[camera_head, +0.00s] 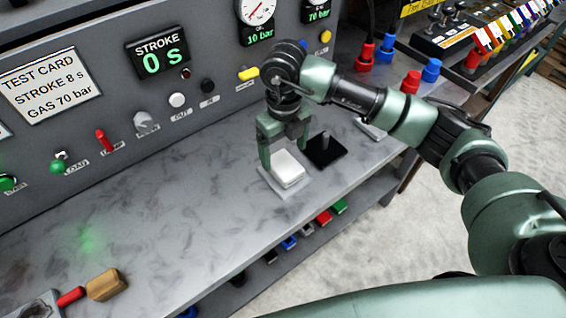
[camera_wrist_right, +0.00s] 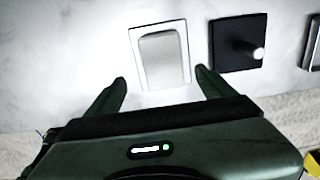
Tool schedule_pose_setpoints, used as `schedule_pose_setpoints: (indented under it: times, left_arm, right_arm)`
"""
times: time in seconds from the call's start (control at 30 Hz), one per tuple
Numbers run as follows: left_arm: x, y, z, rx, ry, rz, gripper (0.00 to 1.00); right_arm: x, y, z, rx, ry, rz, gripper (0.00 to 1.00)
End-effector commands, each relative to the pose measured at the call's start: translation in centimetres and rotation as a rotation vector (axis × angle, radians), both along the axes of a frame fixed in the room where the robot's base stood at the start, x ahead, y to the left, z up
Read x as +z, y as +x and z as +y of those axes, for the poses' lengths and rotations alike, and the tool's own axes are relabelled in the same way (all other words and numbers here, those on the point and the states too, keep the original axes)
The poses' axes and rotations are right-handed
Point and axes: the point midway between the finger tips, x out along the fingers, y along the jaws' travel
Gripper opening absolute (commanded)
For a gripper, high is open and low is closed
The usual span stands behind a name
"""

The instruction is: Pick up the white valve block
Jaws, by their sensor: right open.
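The white valve block (camera_head: 287,168) sits on a pale square plate (camera_head: 271,186) near the front edge of the bench. In the right wrist view the block (camera_wrist_right: 160,58) lies on its plate (camera_wrist_right: 181,33), ahead of and between the two fingers. My right gripper (camera_head: 283,158) is open above the block, at its back side in the head view. It also shows in the right wrist view (camera_wrist_right: 162,84), with fingers apart and nothing between the tips. I cannot tell whether the fingers touch the block. My left gripper is not in view.
A black plate with a peg (camera_head: 325,149) stands close to the right of the block. A control panel with knobs and a stroke display (camera_head: 160,56) rises behind. A wooden block (camera_head: 106,284) and red piece (camera_head: 70,297) lie at the front left. The bench middle (camera_head: 170,205) is clear.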

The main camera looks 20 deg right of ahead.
Motion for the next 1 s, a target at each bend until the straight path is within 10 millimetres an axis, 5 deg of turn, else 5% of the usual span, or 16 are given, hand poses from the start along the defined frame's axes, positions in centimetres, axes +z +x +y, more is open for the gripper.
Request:
schedule_pose_setpoints:
  times: [0.5, 0.77, 1.0]
  left_arm:
    - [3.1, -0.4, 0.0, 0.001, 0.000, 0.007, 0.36]
    - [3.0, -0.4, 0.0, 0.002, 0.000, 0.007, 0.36]
    - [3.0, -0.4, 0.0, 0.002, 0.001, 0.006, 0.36]
  right_arm:
    - [-6.4, 0.8, -0.4, 0.004, 0.005, 0.005, 0.84]
    - [-6.9, 0.9, -0.3, 0.004, 0.006, 0.002, 0.84]
    - [-6.9, 0.9, -0.3, 0.004, 0.006, 0.002, 0.22]
